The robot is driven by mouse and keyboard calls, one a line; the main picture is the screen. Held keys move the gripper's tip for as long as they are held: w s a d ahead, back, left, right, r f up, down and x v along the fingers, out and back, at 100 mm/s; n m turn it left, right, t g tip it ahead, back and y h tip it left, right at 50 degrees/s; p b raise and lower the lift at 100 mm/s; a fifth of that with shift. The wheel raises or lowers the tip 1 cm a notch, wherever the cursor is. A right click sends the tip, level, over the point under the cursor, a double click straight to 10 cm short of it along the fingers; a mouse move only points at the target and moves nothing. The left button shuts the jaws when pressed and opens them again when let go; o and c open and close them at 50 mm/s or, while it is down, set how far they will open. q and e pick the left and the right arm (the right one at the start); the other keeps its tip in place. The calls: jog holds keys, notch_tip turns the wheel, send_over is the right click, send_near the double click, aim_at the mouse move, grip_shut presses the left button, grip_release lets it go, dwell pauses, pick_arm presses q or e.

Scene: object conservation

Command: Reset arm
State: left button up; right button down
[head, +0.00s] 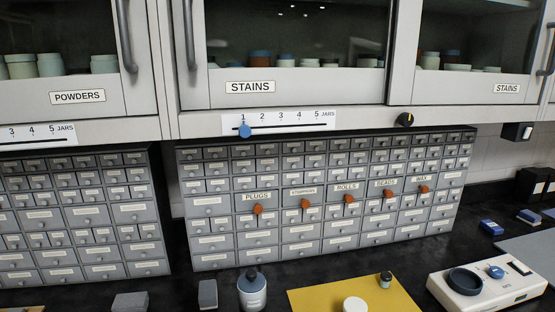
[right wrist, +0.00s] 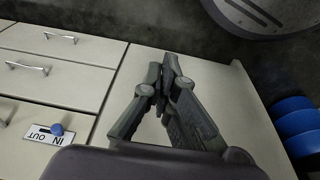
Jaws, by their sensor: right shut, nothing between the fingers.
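My right gripper (right wrist: 163,80) shows in the right wrist view, with its fingertips together and nothing between them. It hangs in front of a pale cabinet side (right wrist: 219,80), touching no object that I can see. Neither gripper nor arm shows in the head view. My left gripper is in neither view.
Drawers (right wrist: 55,72) and an IN/OUT label (right wrist: 52,135) with a blue knob lie left of the right gripper. The head view shows small-drawer cabinets (head: 329,235), a yellow mat (head: 320,297), a white device (head: 487,285) and a bottle (head: 252,290) on the dark counter.

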jog(key=s+d+f+g, duration=0.1)
jog(key=s+d+f, duration=0.2)
jog(key=s+f, duration=1.2)
jog(key=shift+s+f, duration=0.4)
jog(key=shift+s, duration=0.4)
